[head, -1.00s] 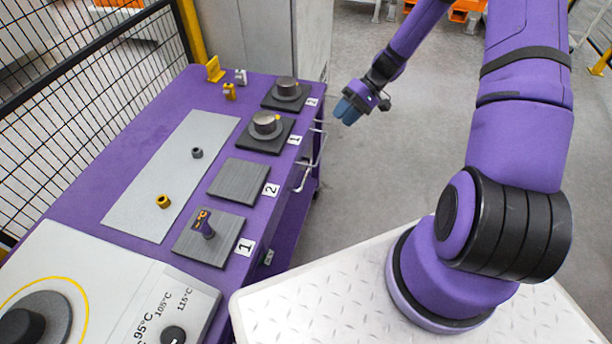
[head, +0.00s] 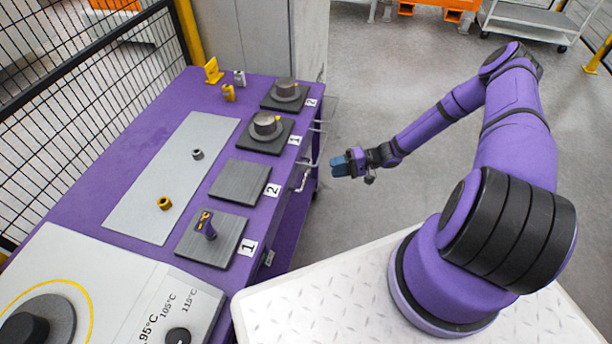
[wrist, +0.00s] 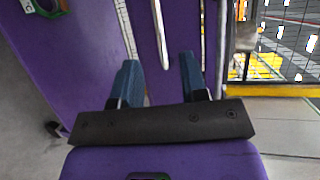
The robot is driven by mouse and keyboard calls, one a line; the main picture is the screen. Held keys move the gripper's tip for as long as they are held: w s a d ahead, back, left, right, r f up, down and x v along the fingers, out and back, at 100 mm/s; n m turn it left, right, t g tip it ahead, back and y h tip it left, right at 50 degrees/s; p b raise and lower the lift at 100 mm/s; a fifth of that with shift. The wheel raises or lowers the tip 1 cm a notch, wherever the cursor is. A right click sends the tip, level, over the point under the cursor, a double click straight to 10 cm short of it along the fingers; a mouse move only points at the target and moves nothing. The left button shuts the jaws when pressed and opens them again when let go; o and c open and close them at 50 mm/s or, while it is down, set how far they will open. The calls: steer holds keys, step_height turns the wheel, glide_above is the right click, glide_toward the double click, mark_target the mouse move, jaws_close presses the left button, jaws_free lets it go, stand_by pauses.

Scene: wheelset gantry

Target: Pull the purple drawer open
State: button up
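The purple drawer front (wrist: 181,28) is on the bench side in the wrist view, between narrow gaps. A pale bar handle (wrist: 160,35) runs across it and appears between my fingertips in the picture. In the head view, metal handles (head: 303,176) stick out from the bench's right side; the drawer fronts there are mostly hidden by the steep angle. My gripper (head: 338,166) is to the right of the handles, with its blue fingers pointing left at the bench. In the wrist view my gripper (wrist: 159,62) is open and empty, its fingers apart. No contact with the handle shows.
The purple bench (head: 95,215) carries numbered dark plates (head: 240,182), a grey mat (head: 140,195) and a control panel (head: 110,285). A mesh fence (head: 75,100) stands at left. The grey floor (head: 390,100) right of the bench is clear.

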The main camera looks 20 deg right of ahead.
mark_target(305, 175)
steer(key=x, duration=1.1)
steer(key=shift+f, duration=0.15)
jaws_close()
